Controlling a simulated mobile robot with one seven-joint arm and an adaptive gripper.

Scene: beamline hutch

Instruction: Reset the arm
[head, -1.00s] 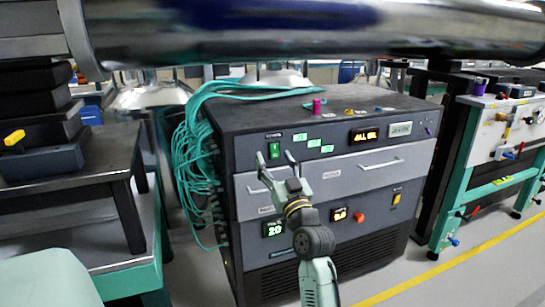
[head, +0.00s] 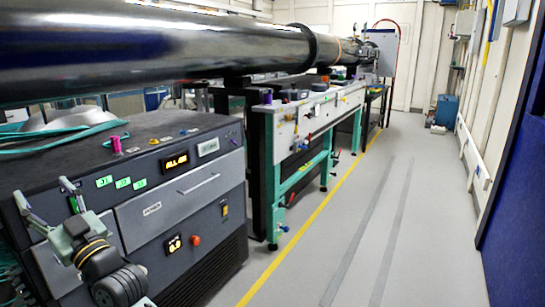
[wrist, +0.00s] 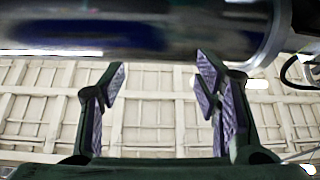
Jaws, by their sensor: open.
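My gripper (head: 47,200) shows at the lower left of the head view, pointing up in front of the dark grey equipment cabinet (head: 172,213). Its two fingers are spread apart with nothing between them. In the wrist view the open fingers (wrist: 160,85) frame a pale panelled surface and the underside of the large shiny pipe (wrist: 130,25). My gripper covers part of the cabinet's left front.
The large pipe (head: 150,50) runs overhead along the left. A bench with a teal frame (head: 300,178) stands beyond the cabinet. Open floor (head: 350,230) lies right of the yellow line (head: 305,228). A dark blue panel (head: 515,200) stands at the right edge.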

